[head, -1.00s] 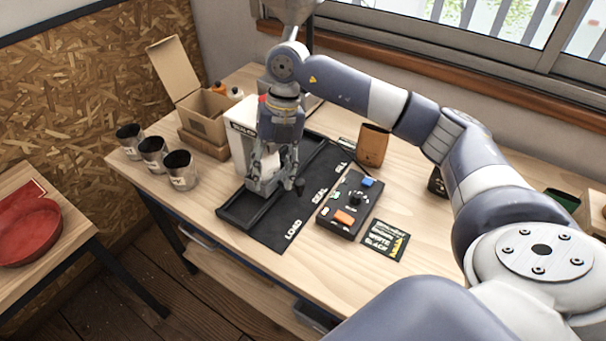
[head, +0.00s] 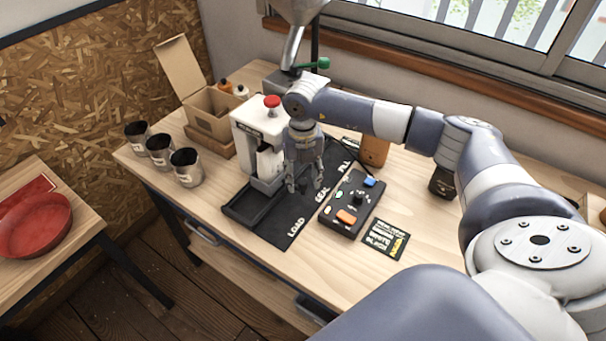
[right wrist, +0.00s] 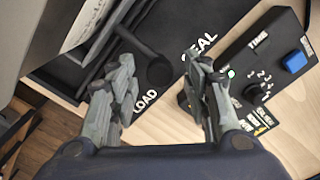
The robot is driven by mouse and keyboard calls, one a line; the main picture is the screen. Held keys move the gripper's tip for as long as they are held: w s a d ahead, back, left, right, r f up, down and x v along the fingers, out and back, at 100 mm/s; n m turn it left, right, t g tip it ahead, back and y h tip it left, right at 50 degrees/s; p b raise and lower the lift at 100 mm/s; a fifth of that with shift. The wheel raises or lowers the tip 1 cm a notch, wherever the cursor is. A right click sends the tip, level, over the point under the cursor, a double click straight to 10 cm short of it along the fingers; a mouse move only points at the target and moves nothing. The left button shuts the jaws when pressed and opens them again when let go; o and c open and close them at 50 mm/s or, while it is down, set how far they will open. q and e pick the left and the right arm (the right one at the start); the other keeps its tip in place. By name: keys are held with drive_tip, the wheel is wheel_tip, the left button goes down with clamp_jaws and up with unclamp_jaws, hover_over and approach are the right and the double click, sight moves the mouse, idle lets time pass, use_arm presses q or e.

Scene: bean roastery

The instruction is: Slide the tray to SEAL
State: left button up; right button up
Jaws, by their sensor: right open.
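The black tray (head: 250,212) sits in a black track beside the white sealing machine (head: 250,130). The track carries the white words LOAD, SEAL (head: 322,197) and FILL. In the right wrist view, a round black knob (right wrist: 160,73) on a short rod sticks out from the tray side. It lies between the LOAD (right wrist: 145,104) and SEAL (right wrist: 198,47) words. My right gripper (head: 305,188) is open over the track. In the right wrist view its fingers (right wrist: 165,85) stand on either side of the knob, apart from it. My left gripper is not in view.
A control box (head: 347,205) with coloured buttons and a dark card (head: 385,240) lie right of the track. Several metal cups (head: 186,167) and an open cardboard box (head: 208,112) stand left of the machine. A brown container (head: 374,152) stands behind the control box.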

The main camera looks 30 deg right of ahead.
drive_tip(key=shift+f, duration=0.2)
drive_tip(key=shift+c, duration=0.5)
clamp_jaws()
drive_tip(key=shift+w+d+f+b, duration=0.1)
drive_tip(key=shift+w+d+b, duration=0.2)
drive_tip(key=shift+d, duration=0.25)
drive_tip(key=shift+w+d+r+b, duration=0.15)
drive_tip(key=shift+d+b, duration=0.2)
drive_tip(key=shift+d, duration=0.2)
drive_tip(key=shift+w+d+f+b, duration=0.15)
drive_tip(key=shift+w+d+b, duration=0.15)
drive_tip(key=shift+d, duration=0.25)
drive_tip(key=shift+w+d, duration=0.15)
drive_tip(key=shift+d, duration=0.35)
drive_tip(key=shift+o, duration=0.5)
unclamp_jaws()
